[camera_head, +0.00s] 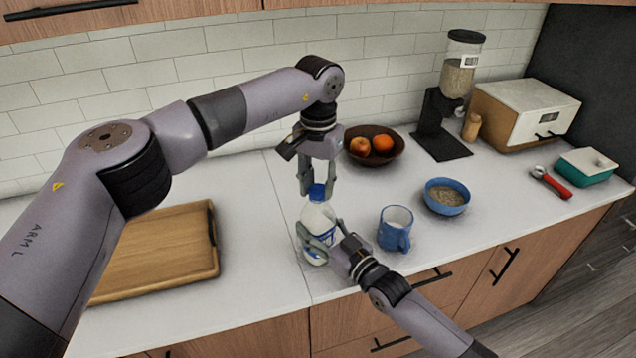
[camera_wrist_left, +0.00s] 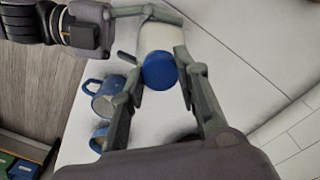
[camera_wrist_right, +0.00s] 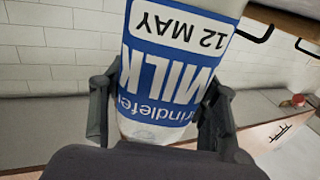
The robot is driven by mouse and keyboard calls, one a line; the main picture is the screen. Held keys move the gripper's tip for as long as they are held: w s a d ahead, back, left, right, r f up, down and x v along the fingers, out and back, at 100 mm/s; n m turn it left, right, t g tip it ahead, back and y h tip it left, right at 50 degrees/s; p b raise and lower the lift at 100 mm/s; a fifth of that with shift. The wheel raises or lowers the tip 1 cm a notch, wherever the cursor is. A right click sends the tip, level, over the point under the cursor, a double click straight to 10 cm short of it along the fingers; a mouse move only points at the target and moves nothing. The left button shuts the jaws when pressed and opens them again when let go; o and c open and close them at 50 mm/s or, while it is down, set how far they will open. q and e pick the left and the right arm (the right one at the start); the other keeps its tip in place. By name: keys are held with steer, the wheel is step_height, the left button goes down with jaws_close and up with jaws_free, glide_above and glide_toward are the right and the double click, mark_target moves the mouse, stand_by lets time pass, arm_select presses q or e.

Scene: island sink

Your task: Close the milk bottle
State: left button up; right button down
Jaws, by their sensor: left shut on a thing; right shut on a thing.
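The milk bottle (camera_head: 318,216) stands upright or nearly so on the white counter, with its blue and white label (camera_wrist_right: 172,62) filling the right wrist view. My right gripper (camera_head: 322,236) is shut on the bottle's body from the front right. The blue cap (camera_head: 317,192) is at the top of the bottle; it also shows in the left wrist view (camera_wrist_left: 160,72). My left gripper (camera_head: 318,190) points down from above and is shut on the cap. Whether the cap is fully seated on the neck cannot be told.
A blue mug (camera_head: 394,232) stands close to the right of the bottle, with a blue bowl (camera_head: 447,205) of grain beyond it. A fruit bowl (camera_head: 388,160) is behind. A wooden board (camera_head: 160,250) lies at left. A grinder (camera_head: 440,125), toaster (camera_head: 495,105) and teal container (camera_head: 585,180) stand further right.

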stand_by(0.3)
arm_select(q)
steer(key=o, duration=0.7)
steer(key=shift+r, duration=2.3)
steer(key=shift+c, duration=0.5)
